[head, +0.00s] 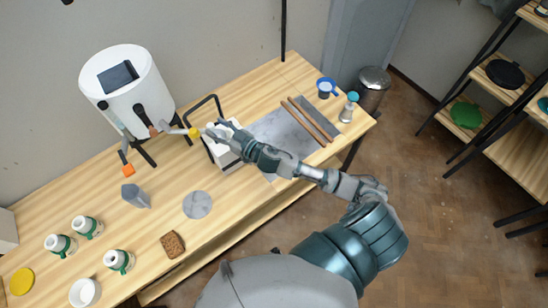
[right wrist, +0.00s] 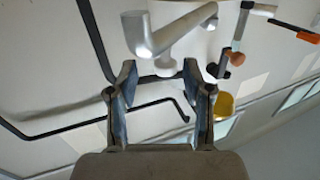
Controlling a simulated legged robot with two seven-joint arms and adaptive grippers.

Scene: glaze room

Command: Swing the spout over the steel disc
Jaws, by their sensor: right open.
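The white tank (head: 128,88) stands on dark legs at the back of the table. Its grey spout (head: 172,130) points right, toward my right gripper, with a yellow piece (head: 194,133) by its end. The steel disc (head: 197,204) lies flat on the table, nearer the front than the spout, with nothing on it. My right gripper (head: 213,129) is open and close to the spout's end. In the right wrist view, the spout (right wrist: 172,32) crosses just beyond the parted fingers (right wrist: 160,80); I cannot tell whether they touch. My left gripper is out of view.
A white block (head: 222,152) and a black bent frame (head: 205,103) stand under and beside my right gripper. A grey block (head: 135,196) stands left of the disc, a brown sponge (head: 172,244) in front. Several green-banded cups (head: 87,227) are at the left. A grey board (head: 283,135) lies right.

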